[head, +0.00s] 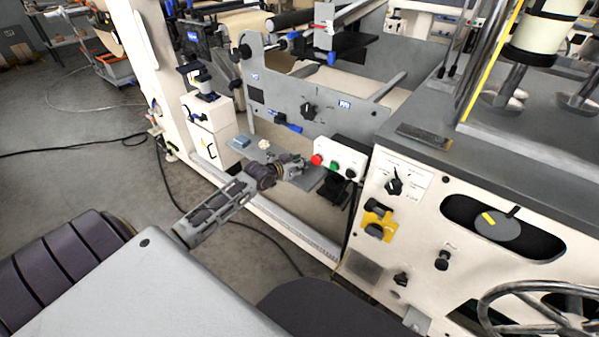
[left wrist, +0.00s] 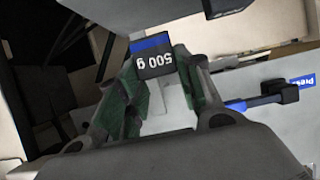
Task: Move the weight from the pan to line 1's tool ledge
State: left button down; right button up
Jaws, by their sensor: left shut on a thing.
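A dark weight marked "500 g" with a blue band (left wrist: 152,57) is held between the green-padded fingers of my left gripper (left wrist: 160,85) in the left wrist view. In the head view my left gripper (head: 298,170) is low over a grey ledge (head: 312,182), beside the control box with red and green buttons. The weight is too small or hidden to make out there. I cannot tell whether it touches the ledge. I cannot make out the pan for certain. My right gripper is not in view.
A blue block (head: 240,142) and a small cream item (head: 264,144) lie left of my gripper. The button box (head: 340,158) stands close on its right. A grey side plate (head: 300,95) rises behind. A cream machine panel with a handwheel (head: 540,310) fills the right.

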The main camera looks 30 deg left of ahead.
pick_arm(q)
jog(key=shift+f, duration=0.45)
jog(key=shift+f+b, duration=0.45)
jog(key=shift+f, duration=1.05)
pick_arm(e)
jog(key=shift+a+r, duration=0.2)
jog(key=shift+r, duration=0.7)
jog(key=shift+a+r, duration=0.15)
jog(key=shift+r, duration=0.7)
pick_arm(q)
jog(key=shift+f, duration=0.1)
jog(key=c, duration=1)
grip_release()
jog(key=shift+o, duration=0.2)
jog(key=shift+f, duration=0.1)
jog(key=shift+s, duration=0.1)
